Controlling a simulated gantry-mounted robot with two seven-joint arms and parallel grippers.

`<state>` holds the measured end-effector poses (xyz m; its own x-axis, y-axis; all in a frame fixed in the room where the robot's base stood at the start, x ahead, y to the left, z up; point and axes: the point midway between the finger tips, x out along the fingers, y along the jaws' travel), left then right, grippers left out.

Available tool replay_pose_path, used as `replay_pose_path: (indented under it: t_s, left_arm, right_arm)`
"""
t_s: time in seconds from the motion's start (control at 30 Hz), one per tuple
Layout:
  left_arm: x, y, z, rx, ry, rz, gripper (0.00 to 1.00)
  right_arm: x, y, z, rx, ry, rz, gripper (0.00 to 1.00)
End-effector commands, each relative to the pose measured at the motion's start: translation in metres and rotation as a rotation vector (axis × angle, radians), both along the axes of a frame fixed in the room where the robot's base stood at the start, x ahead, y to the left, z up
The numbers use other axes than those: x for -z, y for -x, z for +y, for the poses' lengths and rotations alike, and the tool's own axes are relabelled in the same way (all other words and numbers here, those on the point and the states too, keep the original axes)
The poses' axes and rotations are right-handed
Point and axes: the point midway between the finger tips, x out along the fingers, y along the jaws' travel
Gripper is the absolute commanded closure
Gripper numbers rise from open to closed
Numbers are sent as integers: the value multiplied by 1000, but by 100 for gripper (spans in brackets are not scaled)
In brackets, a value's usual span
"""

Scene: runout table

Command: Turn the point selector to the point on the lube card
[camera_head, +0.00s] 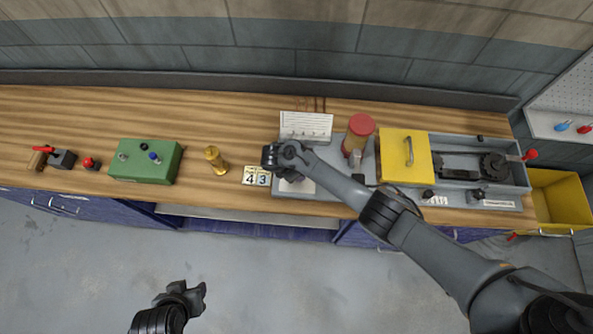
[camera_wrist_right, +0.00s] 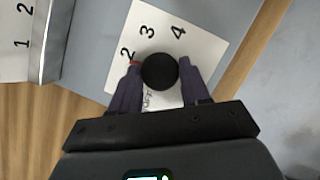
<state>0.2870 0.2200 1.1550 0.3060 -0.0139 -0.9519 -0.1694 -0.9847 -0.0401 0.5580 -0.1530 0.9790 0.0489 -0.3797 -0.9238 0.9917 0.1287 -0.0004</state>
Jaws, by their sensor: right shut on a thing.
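The point selector is a round black knob (camera_wrist_right: 160,71) on a white dial plate (camera_wrist_right: 205,45) printed 2, 3 and 4. A small red mark shows beside the 2, left of the knob. My right gripper (camera_wrist_right: 160,78) has a finger on each side of the knob and is shut on it. In the head view my right gripper (camera_head: 284,170) hides the knob, and part of the dial plate (camera_head: 304,186) shows. A white card (camera_head: 306,125) stands behind it; its writing is too small to read. My left gripper (camera_head: 190,290) hangs over the floor in front of the bench, away from everything.
A red-lidded jar (camera_head: 360,126) and a yellow cover (camera_head: 405,160) stand to the right. A brass piece (camera_head: 215,160) and green box (camera_head: 146,161) stand left. A yellow bin (camera_head: 560,200) is far right.

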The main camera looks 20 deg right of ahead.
Motion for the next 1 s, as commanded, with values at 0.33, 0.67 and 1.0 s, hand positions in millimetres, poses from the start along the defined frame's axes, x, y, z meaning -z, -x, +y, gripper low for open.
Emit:
replay_pose_path:
  t_s: [0.33,0.67,1.0]
  left_arm:
    - [10,0,-2,-6,8,0,57]
    - [23,0,-3,-8,13,0,57]
    - [37,0,-1,-4,5,0,57]
  right_arm:
    - [1,-3,1,329,-2,1,84]
    - [2,-6,0,642,-2,0,84]
    - [1,-7,-2,964,0,2,84]
